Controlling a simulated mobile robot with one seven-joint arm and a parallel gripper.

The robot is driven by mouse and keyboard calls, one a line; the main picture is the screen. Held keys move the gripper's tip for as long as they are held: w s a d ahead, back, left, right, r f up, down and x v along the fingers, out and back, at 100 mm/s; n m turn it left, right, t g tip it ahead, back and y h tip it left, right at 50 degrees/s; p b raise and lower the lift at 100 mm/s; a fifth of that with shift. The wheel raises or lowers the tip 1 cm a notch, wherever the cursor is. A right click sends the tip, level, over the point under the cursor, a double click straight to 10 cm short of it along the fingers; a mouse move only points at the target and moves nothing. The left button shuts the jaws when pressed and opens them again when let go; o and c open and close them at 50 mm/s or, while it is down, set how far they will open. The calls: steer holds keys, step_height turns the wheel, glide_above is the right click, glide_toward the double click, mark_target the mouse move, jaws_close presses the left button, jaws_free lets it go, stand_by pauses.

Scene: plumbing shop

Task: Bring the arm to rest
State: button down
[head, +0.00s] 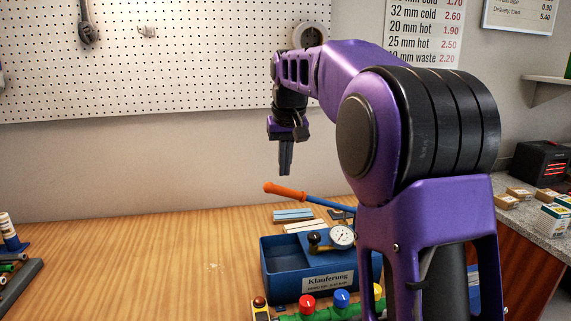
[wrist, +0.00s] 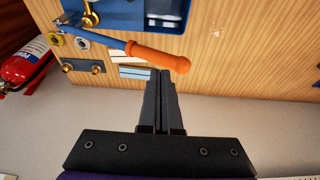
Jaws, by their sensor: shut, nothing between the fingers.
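My gripper (head: 285,173) hangs from my purple arm in the head view, pointing down above the back of the wooden workbench (head: 130,260). Its two dark fingers are together with nothing between them. In the wrist view the closed fingertips (wrist: 160,76) appear close to the orange handle (wrist: 158,56) of a blue-shafted tool. In the head view that orange handle (head: 285,191) lies below the fingertips, with a visible gap. My arm hides part of the bench on the right.
A blue labelled box (head: 281,272) with a gauge (head: 342,236) stands below my gripper. Red and blue knobs on a green piece are in front of it. A pegboard (head: 180,60) is behind. A fire extinguisher (wrist: 22,67) shows in the wrist view. The bench's left middle is clear.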

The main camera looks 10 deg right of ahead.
steer(key=shift+b+x, duration=0.6)
steer(key=shift+x, duration=0.55)
stand_by(1.0)
step_height(320, 180, down, 11)
steer(key=a+b, duration=0.2)
steer(key=b, duration=0.4)
step_height(320, 180, up, 11)
steer(key=d+p, duration=0.2)
steer(key=p, duration=0.9)
steer(key=shift+a, duration=0.1)
stand_by(1.4)
